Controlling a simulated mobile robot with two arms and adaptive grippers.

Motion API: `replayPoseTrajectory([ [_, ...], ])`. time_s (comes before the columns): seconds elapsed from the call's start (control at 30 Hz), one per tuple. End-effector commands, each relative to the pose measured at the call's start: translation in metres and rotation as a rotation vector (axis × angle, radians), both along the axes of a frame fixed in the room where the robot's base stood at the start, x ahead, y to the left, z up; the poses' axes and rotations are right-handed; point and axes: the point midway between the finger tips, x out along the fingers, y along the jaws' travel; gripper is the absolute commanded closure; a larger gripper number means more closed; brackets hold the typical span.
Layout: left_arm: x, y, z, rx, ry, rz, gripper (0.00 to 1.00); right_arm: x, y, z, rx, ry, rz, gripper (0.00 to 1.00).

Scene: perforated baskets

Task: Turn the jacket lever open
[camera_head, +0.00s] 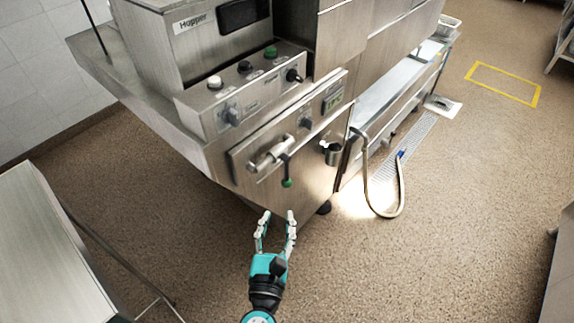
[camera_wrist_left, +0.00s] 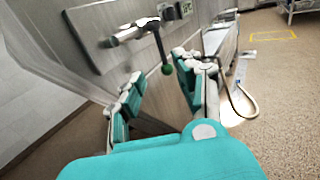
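The lever (camera_head: 287,170) is a thin dark rod with a green knob, hanging downward from a steel valve (camera_head: 268,154) on the front of the machine. My left gripper (camera_head: 277,216) is open and empty, below and in front of the knob in the head view. Its fingers (camera_wrist_left: 159,70) point toward the machine and appear apart from the lever. My right gripper is not in view.
A panel with knobs and buttons (camera_head: 245,92) sits above the valve. A small steel cup-like fitting (camera_head: 332,154) is right of the lever. A hose (camera_head: 383,214) loops to the floor further right. A steel table (camera_head: 30,240) stands at left. The floor around the gripper is clear.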

Motion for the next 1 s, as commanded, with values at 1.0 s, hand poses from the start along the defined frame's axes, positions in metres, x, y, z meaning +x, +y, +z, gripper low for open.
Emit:
replayPoseTrajectory([
  [1.0, 0.155, -0.006, 0.0, -0.005, 0.002, 0.0, 0.66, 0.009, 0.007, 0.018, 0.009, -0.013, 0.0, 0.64],
])
